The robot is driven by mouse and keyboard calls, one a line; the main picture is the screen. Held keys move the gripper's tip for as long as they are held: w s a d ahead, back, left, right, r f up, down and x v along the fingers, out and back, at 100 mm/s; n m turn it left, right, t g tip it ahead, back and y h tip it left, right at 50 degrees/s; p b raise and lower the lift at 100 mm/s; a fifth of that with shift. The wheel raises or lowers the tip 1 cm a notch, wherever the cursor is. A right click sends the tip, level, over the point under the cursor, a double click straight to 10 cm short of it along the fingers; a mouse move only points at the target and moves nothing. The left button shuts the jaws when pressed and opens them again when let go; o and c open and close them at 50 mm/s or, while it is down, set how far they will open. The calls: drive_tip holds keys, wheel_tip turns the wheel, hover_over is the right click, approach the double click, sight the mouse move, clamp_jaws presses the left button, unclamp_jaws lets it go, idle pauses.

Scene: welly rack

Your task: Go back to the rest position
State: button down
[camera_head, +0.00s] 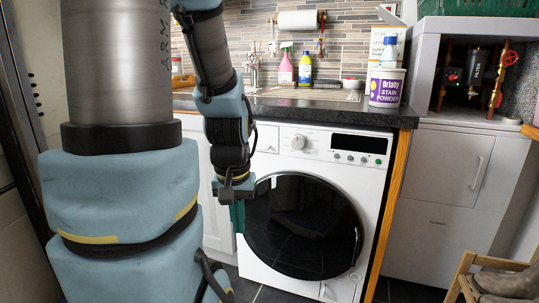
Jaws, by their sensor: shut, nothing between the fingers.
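My gripper (238,222) hangs down from the end of my arm in front of the washing machine (372,170), just left of its dark round door. Its greenish fingers are shut with nothing between them. The gripper looks apart from everything around it, though its exact distance from the machine is hard to judge. My thick blue and grey arm links fill the left of the view and hide part of the room behind.
A wooden rack (459,275) with a brown boot (507,283) stands at the bottom right. The dark worktop (330,112) holds a stain powder tub (386,88) and bottles. Grey cupboards (440,180) stand right. Dark floor shows between the machine and the rack.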

wheel_tip(320, 180, up, 21)
drive_tip(key=p, duration=1.9)
drive_tip(key=c, duration=1.5)
unclamp_jaws()
drive_tip(key=shift+f, duration=0.1)
